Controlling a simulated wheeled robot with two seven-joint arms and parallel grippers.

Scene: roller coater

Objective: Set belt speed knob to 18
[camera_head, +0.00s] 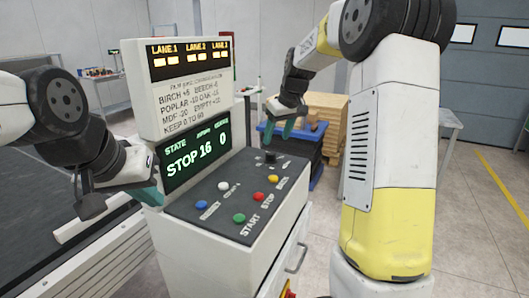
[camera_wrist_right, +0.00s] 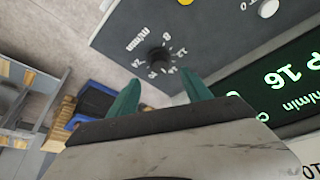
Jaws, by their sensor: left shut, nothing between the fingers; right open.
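The belt speed knob (camera_head: 270,156) is a small dark knob at the far end of the sloping control panel (camera_head: 215,195). In the right wrist view the knob (camera_wrist_right: 158,58) sits in a ring of white numbers labelled m/min; its pointer direction is too small to tell. My right gripper (camera_head: 280,130) is over the knob end of the panel. Its teal fingers (camera_wrist_right: 160,92) are open, nothing between them, with the knob just ahead of the gap. The green display (camera_head: 194,155) reads STOP, 16 and 0. My left gripper (camera_head: 150,196) is shut and empty, left of the panel.
Blue (camera_head: 202,204), white (camera_head: 223,186), green (camera_head: 239,217), red (camera_head: 258,195) and yellow (camera_head: 273,178) buttons sit on the panel near the knob. A lane sign (camera_head: 190,58) rises behind. A conveyor (camera_head: 95,262) lies at left. Wooden pallets (camera_head: 328,110) and a blue bin stand beyond.

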